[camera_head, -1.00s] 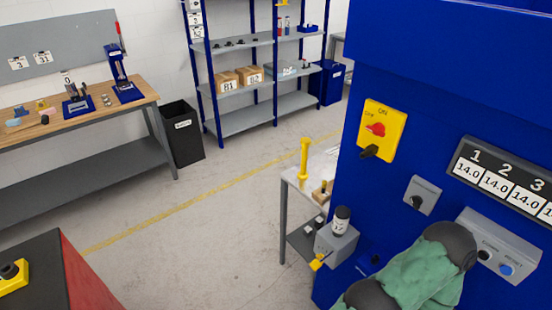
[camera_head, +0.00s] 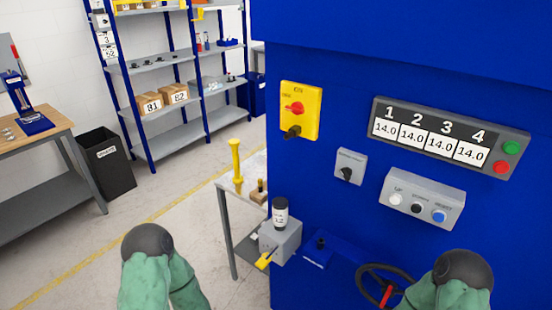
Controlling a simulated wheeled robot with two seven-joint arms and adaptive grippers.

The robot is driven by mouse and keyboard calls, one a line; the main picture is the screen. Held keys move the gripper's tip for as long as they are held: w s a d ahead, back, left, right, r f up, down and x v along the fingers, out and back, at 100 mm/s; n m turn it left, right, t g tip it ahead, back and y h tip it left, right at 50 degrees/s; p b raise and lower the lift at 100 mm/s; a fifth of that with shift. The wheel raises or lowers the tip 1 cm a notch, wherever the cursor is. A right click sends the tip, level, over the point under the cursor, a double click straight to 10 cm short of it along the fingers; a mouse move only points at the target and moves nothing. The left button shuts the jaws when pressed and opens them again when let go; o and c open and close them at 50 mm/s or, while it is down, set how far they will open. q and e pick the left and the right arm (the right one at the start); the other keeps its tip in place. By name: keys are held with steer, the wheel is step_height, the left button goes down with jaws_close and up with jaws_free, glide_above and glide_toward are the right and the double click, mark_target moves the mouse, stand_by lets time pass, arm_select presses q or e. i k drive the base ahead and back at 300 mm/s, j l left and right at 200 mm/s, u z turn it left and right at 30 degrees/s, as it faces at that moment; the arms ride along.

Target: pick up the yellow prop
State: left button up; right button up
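The yellow prop (camera_head: 236,163) is a slim upright yellow post with a wider top. It stands on the small grey side table (camera_head: 228,196) beside the blue machine. Nothing touches it that I can see. Parts of my left and right arms show at the bottom of the view, both well short of the prop in the picture. Neither gripper is in view.
The blue machine (camera_head: 345,225) fills the right side, with a yellow switch plate (camera_head: 300,112), a number display (camera_head: 450,135) and a handwheel (camera_head: 385,288). A grey box (camera_head: 281,240) juts out near the table. Open floor lies left, with a black bin (camera_head: 105,165) and shelves behind.

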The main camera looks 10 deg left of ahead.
mark_target(237, 178)
steer(key=u, duration=0.55)
steer(key=i+j+u, duration=0.2)
steer(key=u, duration=0.3)
steer(key=i+u, duration=0.5)
steer(key=i+j, duration=0.1)
steer(key=i, duration=0.4)
steer(key=i+j+u, duration=0.1)
steer(key=i, duration=0.35)
